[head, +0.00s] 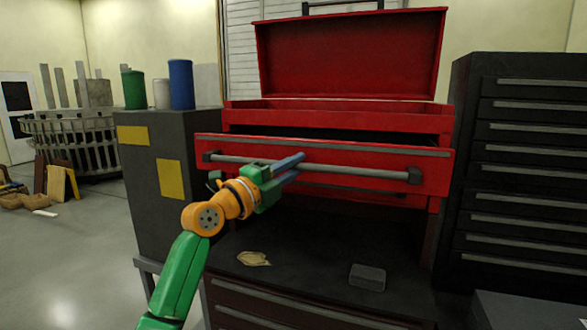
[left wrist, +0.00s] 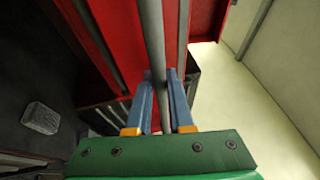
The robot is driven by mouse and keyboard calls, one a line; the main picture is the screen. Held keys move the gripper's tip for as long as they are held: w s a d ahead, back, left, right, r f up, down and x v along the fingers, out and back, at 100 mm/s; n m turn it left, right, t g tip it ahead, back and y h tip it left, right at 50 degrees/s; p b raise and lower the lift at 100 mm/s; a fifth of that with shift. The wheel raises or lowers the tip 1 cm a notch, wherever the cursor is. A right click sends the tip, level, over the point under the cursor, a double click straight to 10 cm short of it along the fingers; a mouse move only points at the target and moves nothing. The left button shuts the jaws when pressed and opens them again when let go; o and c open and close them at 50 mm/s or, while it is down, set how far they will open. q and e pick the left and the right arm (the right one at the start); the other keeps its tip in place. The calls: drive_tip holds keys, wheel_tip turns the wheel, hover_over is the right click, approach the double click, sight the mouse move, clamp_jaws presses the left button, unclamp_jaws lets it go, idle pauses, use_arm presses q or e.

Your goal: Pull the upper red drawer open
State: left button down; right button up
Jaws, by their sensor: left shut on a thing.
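The upper red drawer (head: 320,153) belongs to the red tool chest (head: 340,119) and stands out from its body, with a dark gap above its front. Its long grey bar handle (head: 345,171) runs across the front between two dark end mounts. My left gripper (head: 297,162) is shut on this handle, left of its middle. In the left wrist view the blue fingers (left wrist: 163,78) lie on either side of the handle bar (left wrist: 154,40), against the red drawer front (left wrist: 100,45). The drawer's inside is hidden. My right gripper is not in view.
A second red drawer front (head: 385,197) shows below. A tan cloth (head: 254,259) and a grey block (head: 368,277) lie on the dark surface underneath. A grey cabinet (head: 160,185) with cans on top stands left, a dark drawer cabinet (head: 520,170) right.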

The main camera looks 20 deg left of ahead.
use_arm(q)
drive_tip(key=c, duration=0.8)
unclamp_jaws()
drive_tip(key=b+v, duration=0.4)
drive_tip(key=v, duration=0.3)
